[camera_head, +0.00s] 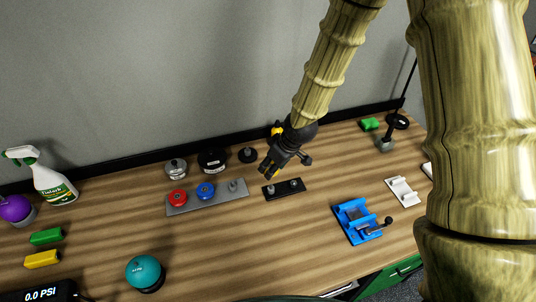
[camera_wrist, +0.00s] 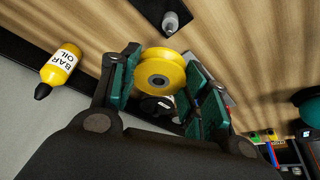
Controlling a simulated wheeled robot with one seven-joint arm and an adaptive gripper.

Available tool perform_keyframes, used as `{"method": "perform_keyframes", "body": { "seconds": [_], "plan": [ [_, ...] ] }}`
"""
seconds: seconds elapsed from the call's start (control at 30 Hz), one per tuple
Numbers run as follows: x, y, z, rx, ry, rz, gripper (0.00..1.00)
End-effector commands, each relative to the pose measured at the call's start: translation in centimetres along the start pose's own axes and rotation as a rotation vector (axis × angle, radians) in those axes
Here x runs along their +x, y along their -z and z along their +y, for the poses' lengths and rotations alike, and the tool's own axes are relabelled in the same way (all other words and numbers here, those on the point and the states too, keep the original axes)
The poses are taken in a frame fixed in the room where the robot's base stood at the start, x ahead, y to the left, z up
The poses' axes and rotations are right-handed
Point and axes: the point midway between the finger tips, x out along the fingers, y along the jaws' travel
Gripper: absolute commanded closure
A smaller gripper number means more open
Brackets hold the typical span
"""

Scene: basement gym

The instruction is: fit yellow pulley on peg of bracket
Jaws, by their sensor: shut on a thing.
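The yellow pulley (camera_wrist: 160,75) is a grooved disc with a hole in its centre. It is held between the two fingers of my gripper (camera_wrist: 162,78). In the head view my gripper (camera_head: 268,170) hangs over the back edge of a small black plate (camera_head: 284,189) with two short grey pegs, and little of the pulley shows. One of those pegs shows beyond the pulley in the wrist view (camera_wrist: 170,22). To the left lies a long grey bracket (camera_head: 209,200) with a red pulley (camera_head: 177,197), a blue pulley (camera_head: 206,190) and a bare peg (camera_head: 233,186) at its right end.
Behind the gripper is a yellow oil bottle (camera_wrist: 62,65). A kettle-shaped weight (camera_head: 176,168), a black weight (camera_head: 212,161) and a dark knob (camera_head: 248,155) stand behind the grey bracket. A blue vise (camera_head: 358,221) stands at right.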

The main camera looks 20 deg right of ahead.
Motion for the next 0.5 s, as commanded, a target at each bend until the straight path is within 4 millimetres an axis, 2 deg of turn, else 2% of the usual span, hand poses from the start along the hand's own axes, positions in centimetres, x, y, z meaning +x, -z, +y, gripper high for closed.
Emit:
{"method": "perform_keyframes", "body": {
  "seconds": [0.17, 0.5],
  "plan": [
    [-0.26, -0.20, -0.13, 0.000, -0.001, 0.001, 0.78],
    [0.53, 0.08, 0.04, -0.003, 0.001, -0.003, 0.78]
  ]
}}
